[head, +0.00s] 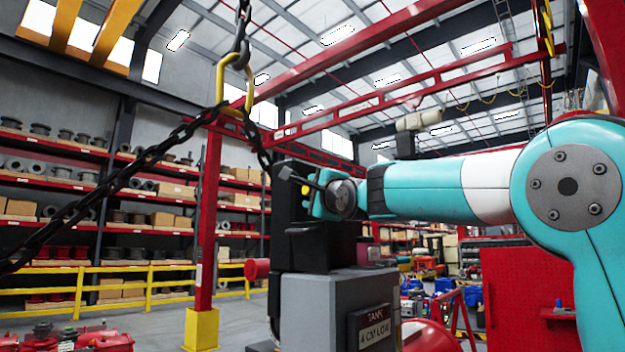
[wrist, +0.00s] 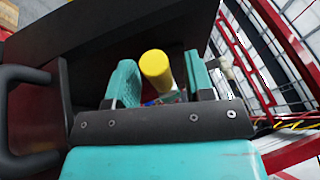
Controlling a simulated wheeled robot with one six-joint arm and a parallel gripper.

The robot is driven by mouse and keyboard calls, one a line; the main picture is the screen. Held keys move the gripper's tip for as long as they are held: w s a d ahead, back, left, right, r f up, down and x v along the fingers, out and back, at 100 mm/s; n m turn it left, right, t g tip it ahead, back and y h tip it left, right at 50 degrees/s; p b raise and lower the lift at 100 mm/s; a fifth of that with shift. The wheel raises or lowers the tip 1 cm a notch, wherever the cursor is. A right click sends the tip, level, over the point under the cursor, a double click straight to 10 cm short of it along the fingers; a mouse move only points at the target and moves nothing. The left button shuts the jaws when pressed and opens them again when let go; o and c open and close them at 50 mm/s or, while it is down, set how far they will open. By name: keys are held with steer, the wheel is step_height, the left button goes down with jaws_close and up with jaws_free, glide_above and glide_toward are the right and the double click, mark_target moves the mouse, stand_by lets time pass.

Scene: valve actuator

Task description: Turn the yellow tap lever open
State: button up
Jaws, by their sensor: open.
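The yellow tap lever shows in the wrist view as a short yellow rounded end (wrist: 156,66). In the head view only a small yellow spot (head: 283,184) shows, just left of my gripper (head: 312,198), against a dark panel. My gripper (wrist: 160,82) is open, with one teal finger on each side of the yellow end in the wrist view.
A dark housing (wrist: 75,60) with a black handle (wrist: 12,125) lies left of the fingers. A grey cabinet (head: 310,310) with a TANK sign (head: 374,327) stands below my gripper. A black chain (head: 125,170) hangs from a yellow link (head: 221,85) at left.

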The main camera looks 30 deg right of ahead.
steer(key=shift+w+r, duration=0.1)
steer(key=shift+w, duration=0.35)
steer(key=shift+c, duration=0.2)
jaws_close()
steer(key=shift+a, duration=0.1)
